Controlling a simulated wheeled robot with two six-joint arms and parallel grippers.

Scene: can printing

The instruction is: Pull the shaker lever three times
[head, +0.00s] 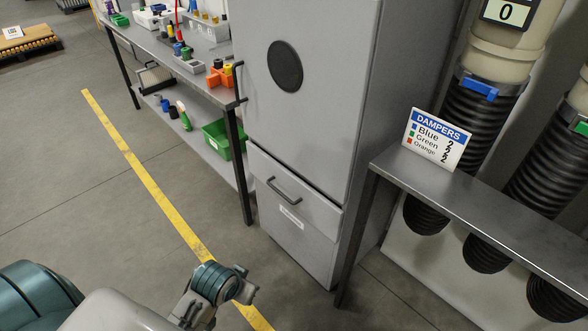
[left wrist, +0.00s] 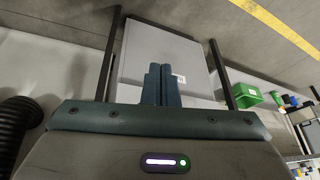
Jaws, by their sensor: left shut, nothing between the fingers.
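No part that I can clearly tell as the shaker lever shows in either view. A tall grey cabinet (head: 325,90) stands in the middle of the head view, with a round dark disc (head: 285,67) on its front. A lower drawer with a dark bar handle (head: 283,192) sits beneath. My left gripper (left wrist: 162,75) shows in the left wrist view, its two dark fingers shut together with nothing between them. A grey cabinet face (left wrist: 185,55) lies beyond the fingers, apparently apart from them. My right gripper is in neither view.
A workbench (head: 165,45) with small coloured parts stands at left, a green bin (head: 222,138) on its lower shelf. A metal shelf (head: 480,210) with a dampers sign (head: 437,138) and black hoses (head: 470,120) is at right. The floor by the yellow line (head: 150,180) is clear.

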